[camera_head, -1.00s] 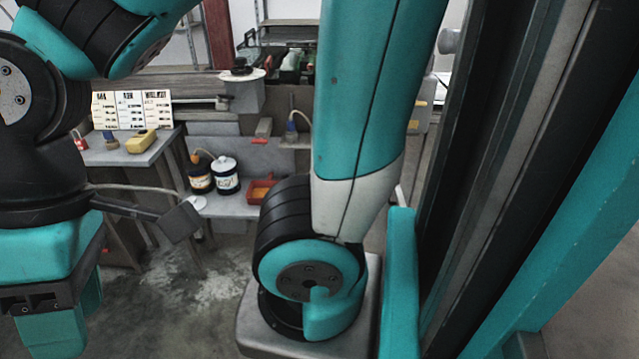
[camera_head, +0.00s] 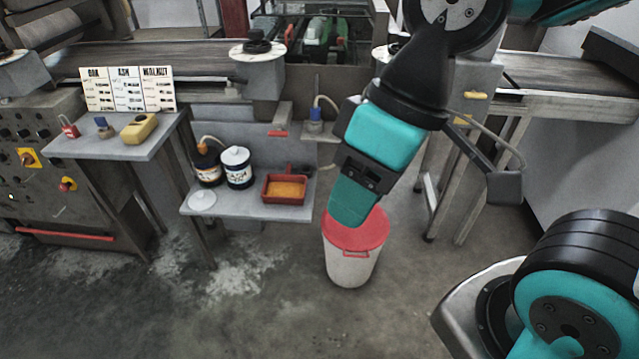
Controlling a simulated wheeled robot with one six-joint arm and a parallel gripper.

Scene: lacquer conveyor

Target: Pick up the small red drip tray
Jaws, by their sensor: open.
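The small red drip tray (camera_head: 283,197) sits on a low grey shelf (camera_head: 240,208) near the middle of the head view. It is rectangular, with an orange layer inside, and a dark piece shows at its back right edge. My gripper (camera_head: 352,203) hangs to the right of the tray in the picture, teal and pointing down, apart from the tray. It is open and nothing shows in it. Its fingers overlap from this side, so the gap is hidden.
A white bucket with a red top (camera_head: 352,262) stands below my gripper. A grey side table (camera_head: 115,148) is further left. Floor in front is clear.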

